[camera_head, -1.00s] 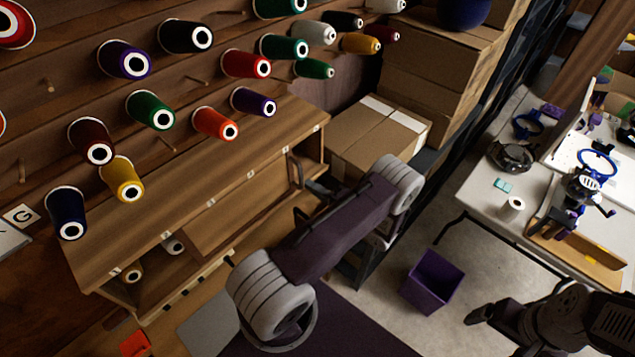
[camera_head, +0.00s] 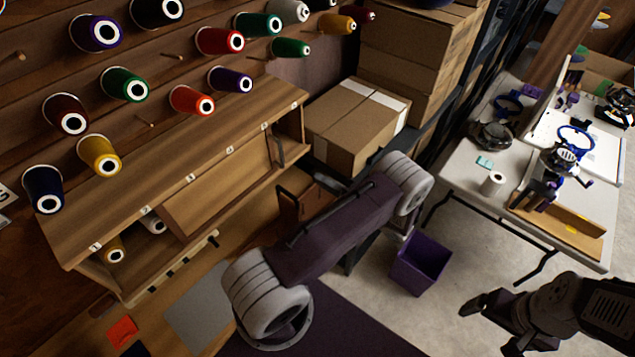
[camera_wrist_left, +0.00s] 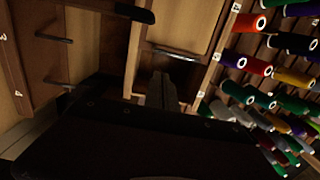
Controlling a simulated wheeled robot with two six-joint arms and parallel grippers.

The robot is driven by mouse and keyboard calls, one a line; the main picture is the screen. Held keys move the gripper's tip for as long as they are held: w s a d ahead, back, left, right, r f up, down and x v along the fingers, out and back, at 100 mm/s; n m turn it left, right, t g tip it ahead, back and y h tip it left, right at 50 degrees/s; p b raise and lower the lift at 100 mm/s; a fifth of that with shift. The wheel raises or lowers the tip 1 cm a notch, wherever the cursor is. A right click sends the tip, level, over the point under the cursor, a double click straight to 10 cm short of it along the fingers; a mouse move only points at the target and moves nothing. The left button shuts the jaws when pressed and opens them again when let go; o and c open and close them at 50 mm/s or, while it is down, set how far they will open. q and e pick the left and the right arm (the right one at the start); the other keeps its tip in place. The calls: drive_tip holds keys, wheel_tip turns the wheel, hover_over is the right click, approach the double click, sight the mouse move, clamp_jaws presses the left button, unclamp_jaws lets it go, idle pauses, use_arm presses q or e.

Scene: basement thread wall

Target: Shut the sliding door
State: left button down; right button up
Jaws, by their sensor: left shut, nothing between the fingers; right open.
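The sliding door (camera_head: 222,192) is a light wooden panel in the front of the long cabinet (camera_head: 190,170). It covers the middle of the front; the left bay is open and shows spools inside. An upright dark handle (camera_head: 280,150) stands near the right end. In the left wrist view a light panel (camera_wrist_left: 185,22) has a bar handle (camera_wrist_left: 176,55) at its lower edge. My left gripper (camera_wrist_left: 163,88) is shut and empty just below that handle, apart from it. In the head view my left forearm hides it. My right gripper (camera_head: 490,325) is open and empty at the lower right.
Thread spools (camera_head: 122,84) stick out from the wall above the cabinet. Cardboard boxes (camera_head: 350,125) stand right of it. A purple bin (camera_head: 420,263) is on the floor. A cluttered white table (camera_head: 465,180) stands at the right. Floor between bin and right arm is clear.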

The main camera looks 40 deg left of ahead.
use_arm(q)
drive_tip(key=w+a+r+n+g+b, duration=0.25)
drive_tip(key=w+a+r+g, duration=0.2)
drive_tip(key=w, duration=0.35)
drive_tip(key=s+a+p, duration=0.6)
drive_tip(key=a, duration=0.5)
drive_tip(key=shift+s+a+t, duration=0.2)
drive_tip(key=shift+s+t, duration=0.05)
drive_tip(key=shift+t, duration=0.2)
drive_tip(key=shift+w, duration=0.1)
